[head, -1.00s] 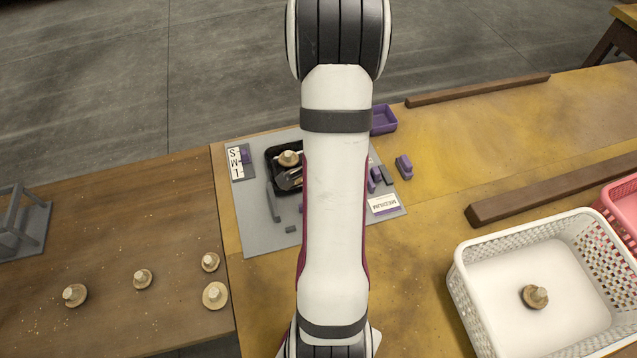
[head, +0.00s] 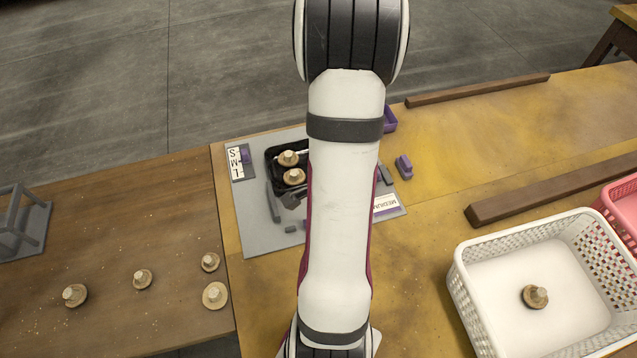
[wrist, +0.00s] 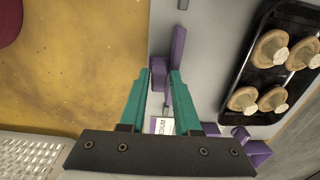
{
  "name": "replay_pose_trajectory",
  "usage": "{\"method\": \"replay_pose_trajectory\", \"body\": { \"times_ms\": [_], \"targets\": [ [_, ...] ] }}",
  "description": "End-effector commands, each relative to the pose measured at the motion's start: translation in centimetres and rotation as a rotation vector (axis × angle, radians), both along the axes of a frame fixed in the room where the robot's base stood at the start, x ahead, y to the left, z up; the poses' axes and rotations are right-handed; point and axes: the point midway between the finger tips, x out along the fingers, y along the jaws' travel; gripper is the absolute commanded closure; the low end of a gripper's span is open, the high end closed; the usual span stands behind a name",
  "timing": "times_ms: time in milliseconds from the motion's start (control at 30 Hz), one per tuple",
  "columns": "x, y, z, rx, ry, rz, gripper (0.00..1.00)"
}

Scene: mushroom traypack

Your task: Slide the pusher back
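What looks like the pusher, a purple block (wrist: 159,76) with a longer purple bar (wrist: 178,46) beside it, shows in the wrist view near the mat edge. My gripper (wrist: 160,73) has its two teal fingers apart, with the purple block at or just beyond the gap between their tips. I cannot tell whether the fingers touch it. The black tray (wrist: 250,70) is to the right and holds several mushrooms (wrist: 272,47). In the head view, the tray (head: 271,152) is partly covered by my arm, which also hides the pusher area and the fingertips.
The grey mat (head: 256,232) carries a size board (head: 235,172) and a MEDIUM card (head: 386,205). A loose purple block (head: 403,167) lies right of the mat. A white basket (head: 470,285) with one mushroom stands front right. Several mushrooms (head: 142,279) lie on the brown table.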

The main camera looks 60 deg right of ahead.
Motion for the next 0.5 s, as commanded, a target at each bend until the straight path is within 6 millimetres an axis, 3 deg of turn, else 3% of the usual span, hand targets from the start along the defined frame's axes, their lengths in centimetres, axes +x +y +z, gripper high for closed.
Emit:
{"method": "replay_pose_trajectory", "body": {
  "times_ms": [33,167,300,500],
  "targets": [
    [-1.19,1.31,-1.30,0.048,0.025,-0.009,0.62],
    [-1.20,1.33,-1.29,0.049,0.026,-0.010,0.39],
    [-1.23,1.39,-1.29,0.051,0.027,-0.013,0.24],
    [-1.26,1.48,-1.22,0.055,0.028,-0.016,0.22]
  ]
}}
